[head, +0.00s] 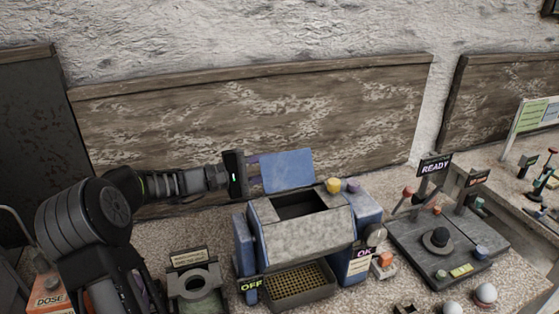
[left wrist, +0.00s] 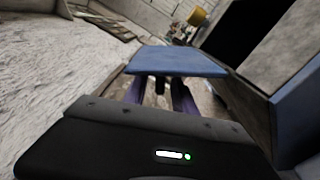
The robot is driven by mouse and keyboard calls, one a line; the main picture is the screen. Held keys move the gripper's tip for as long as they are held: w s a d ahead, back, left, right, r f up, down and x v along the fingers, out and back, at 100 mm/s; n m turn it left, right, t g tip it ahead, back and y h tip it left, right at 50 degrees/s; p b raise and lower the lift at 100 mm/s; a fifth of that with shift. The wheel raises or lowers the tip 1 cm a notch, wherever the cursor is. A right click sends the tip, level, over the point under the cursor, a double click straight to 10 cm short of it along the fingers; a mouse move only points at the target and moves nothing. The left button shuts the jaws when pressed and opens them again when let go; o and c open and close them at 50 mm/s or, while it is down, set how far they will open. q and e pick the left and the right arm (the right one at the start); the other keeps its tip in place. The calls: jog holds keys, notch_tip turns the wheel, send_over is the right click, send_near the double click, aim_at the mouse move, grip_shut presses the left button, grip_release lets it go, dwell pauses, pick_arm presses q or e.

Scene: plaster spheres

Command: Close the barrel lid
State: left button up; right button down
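The barrel (head: 305,238) is a grey drum in a blue frame, with a dark rectangular opening on top. Its blue lid (head: 287,171) stands raised at the back of the opening, so the barrel is open. In the left wrist view the lid (left wrist: 178,62) lies across the ends of my fingers, which hides the tips. My left gripper (head: 254,172) is at the lid's left edge. Its purple fingers (left wrist: 160,98) are apart, with a short dark peg between them under the lid; I see no finger closed on it. My right gripper is not in view.
A yellow knob (head: 334,185) and a purple knob stand on the frame's right top. A mesh tray (head: 288,288) lies below the barrel. A dark panel with a READY sign (head: 435,166) is at right. A wooden board (head: 150,130) runs along the wall behind.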

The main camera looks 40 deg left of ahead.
pick_arm(q)
jog(key=shift+w+d, duration=0.25)
jog(key=shift+w, duration=0.2)
jog(key=shift+c, duration=0.3)
jog(key=c, duration=0.6)
grip_shut()
jog(key=shift+s+f, duration=0.1)
jog(key=shift+f, duration=0.1)
